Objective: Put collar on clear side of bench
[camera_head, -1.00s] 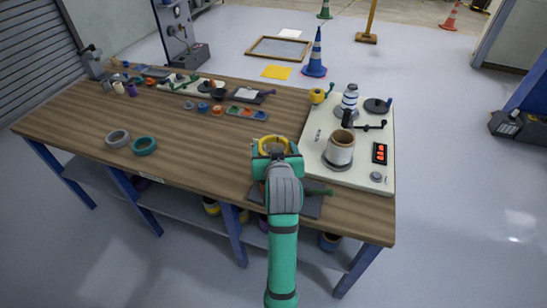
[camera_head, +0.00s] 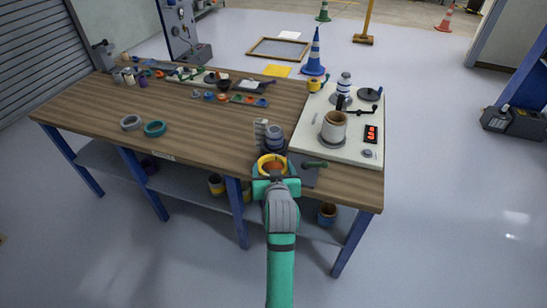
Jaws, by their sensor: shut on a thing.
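The yellow collar (camera_head: 272,164) is held at the end of my green arm, near the front edge of the wooden bench (camera_head: 190,115). My gripper (camera_head: 271,178) is shut on it. The collar looks level, with its opening facing up. I cannot tell exactly how high it is above the bench. A grey collar (camera_head: 131,122) and a teal collar (camera_head: 154,128) lie side by side on the bench's left part. The wood around them is bare.
A grey stacked roller (camera_head: 274,138) stands just beyond the collar. A cream machine panel (camera_head: 355,145) with a roller (camera_head: 333,127) fills the right end. Small parts line the back edge. A blue cone (camera_head: 314,55) stands on the floor behind.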

